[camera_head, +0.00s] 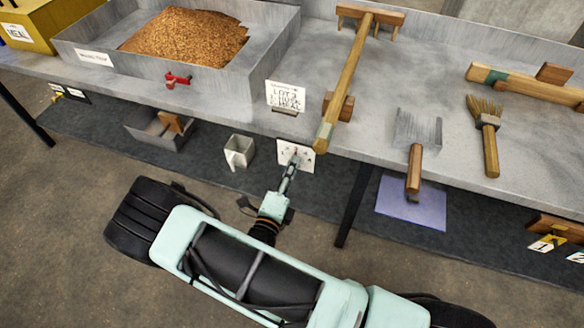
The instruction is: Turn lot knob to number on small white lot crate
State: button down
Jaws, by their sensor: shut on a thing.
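A white square dial plate (305,158) with small marks is mounted on the table's front edge, right of centre. My gripper (292,166) reaches up from below and is shut at the plate's middle, on the lot knob, which its fingers mostly hide. A small reddish mark shows just above the fingertips. I cannot read which number the knob points to. A small white crate (240,151) stands left of my gripper, below the table edge, apart from it. No number on the crate is legible.
A grey trough (245,88) of brown grain and a red valve handle (178,80) are left. A table leg (352,205) stands right of my arm.

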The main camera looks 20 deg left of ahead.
jog(key=c, duration=1.6)
grip_release()
jog(key=shift+s, duration=0.1)
jog(key=s, duration=0.8)
jog(key=s+a, duration=0.1)
jog(key=s, duration=0.3)
jog(key=shift+w, duration=0.15)
